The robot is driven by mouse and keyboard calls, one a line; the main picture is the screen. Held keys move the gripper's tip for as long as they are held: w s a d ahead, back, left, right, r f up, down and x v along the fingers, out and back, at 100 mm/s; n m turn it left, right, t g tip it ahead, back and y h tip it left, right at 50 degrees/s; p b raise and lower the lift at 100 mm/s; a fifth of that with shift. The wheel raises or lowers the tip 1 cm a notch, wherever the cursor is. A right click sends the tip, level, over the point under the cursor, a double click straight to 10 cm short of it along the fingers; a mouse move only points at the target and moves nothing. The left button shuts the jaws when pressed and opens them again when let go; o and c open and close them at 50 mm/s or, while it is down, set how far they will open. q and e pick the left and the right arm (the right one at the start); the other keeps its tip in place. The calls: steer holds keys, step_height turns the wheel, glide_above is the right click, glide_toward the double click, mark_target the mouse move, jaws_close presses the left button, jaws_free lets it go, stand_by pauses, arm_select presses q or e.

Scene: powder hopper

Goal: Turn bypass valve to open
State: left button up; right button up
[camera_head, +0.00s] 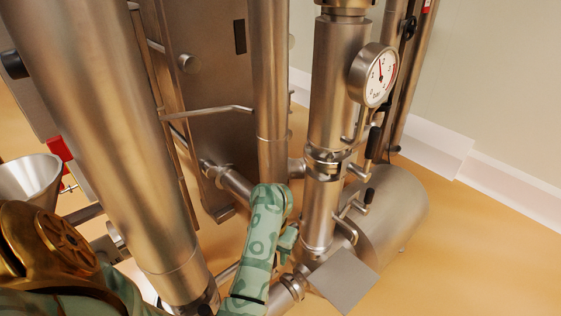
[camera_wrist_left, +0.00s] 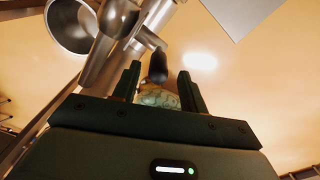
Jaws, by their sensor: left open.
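In the left wrist view, a black grip on a bent metal lever (camera_wrist_left: 157,66) shows between and beyond the fingertips of my left gripper (camera_wrist_left: 160,82). The gripper is open, its dark fingers on either side of the grip; contact cannot be told. In the head view my patterned green left arm reaches in low, and the left gripper (camera_head: 287,243) is partly hidden beside the lower pipework. Black-handled levers show on the gauge pipe, an upper one (camera_head: 373,142) and a lower one (camera_head: 368,194). No label shows which is the bypass valve. My right gripper is not in view.
A steel pipe (camera_head: 335,90) carries a round gauge (camera_head: 374,75). A horizontal steel cylinder (camera_head: 397,215) lies behind it. A flat grey plate (camera_head: 343,280) juts out at the front. A thick pipe (camera_head: 95,110) stands at left. Open floor (camera_head: 480,255) lies to the right.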

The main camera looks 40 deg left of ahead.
arm_select(q)
step_height(320, 180, down, 2)
steer(key=shift+a+f+b, duration=0.1)
steer(key=shift+f+b, duration=0.15)
steer(key=shift+b, duration=0.4)
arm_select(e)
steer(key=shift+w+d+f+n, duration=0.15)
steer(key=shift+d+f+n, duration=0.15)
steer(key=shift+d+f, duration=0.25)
arm_select(q)
steer(key=shift+r, duration=0.1)
jaws_close()
steer(key=shift+w+r+g+p, duration=0.25)
steer(key=shift+w+g+p, duration=0.1)
steer(key=shift+p, duration=0.3)
steer(key=shift+w+g+p, duration=0.3)
steer(key=shift+g+p, duration=0.05)
steer(key=shift+p, duration=0.1)
steer(key=shift+w+f+g, duration=0.3)
steer(key=shift+w+g, duration=0.2)
steer(key=shift+g, duration=0.2)
steer(key=shift+w+f+g, duration=0.25)
steer(key=shift+w+g, duration=0.2)
steer(key=shift+g, duration=0.25)
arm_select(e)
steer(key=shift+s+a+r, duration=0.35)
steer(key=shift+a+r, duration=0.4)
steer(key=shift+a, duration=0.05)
